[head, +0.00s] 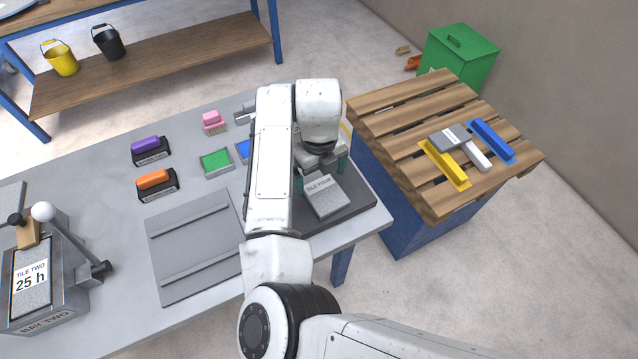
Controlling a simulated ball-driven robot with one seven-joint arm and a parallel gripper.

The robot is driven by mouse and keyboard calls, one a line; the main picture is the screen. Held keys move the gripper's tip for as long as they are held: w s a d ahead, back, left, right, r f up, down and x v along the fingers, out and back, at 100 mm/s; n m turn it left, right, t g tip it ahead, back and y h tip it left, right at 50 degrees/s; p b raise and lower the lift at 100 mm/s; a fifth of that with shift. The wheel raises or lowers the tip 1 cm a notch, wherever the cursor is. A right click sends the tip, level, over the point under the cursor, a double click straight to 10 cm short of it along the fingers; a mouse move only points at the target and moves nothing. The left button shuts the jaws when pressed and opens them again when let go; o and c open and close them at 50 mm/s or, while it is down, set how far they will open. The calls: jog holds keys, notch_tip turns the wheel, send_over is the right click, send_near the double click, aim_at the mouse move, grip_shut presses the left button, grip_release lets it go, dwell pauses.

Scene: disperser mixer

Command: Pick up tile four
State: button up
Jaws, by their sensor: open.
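Tile four (325,197) is a light grey block with the label "TILE FOUR". It lies on a dark grey slab at the right end of the grey table. My gripper (320,182) points down at the labelled end of the tile, with a finger on each side of it. The jaws are open. Whether the fingers touch the tile cannot be told. My arm hides part of the table and of the slab.
A bay (38,290) with a ball-topped lever holds tile two at the left. A grey ridged plate (190,245), brushes (157,184) and a green tray (215,162) lie on the table (110,225). A slatted pallet (400,105) at the right bears yellow and blue pieces and a grey block.

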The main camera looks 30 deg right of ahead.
aim_at(319, 184)
jog(key=shift+f, duration=1.55)
jog(key=c, duration=1.3)
jog(key=shift+r, duration=0.1)
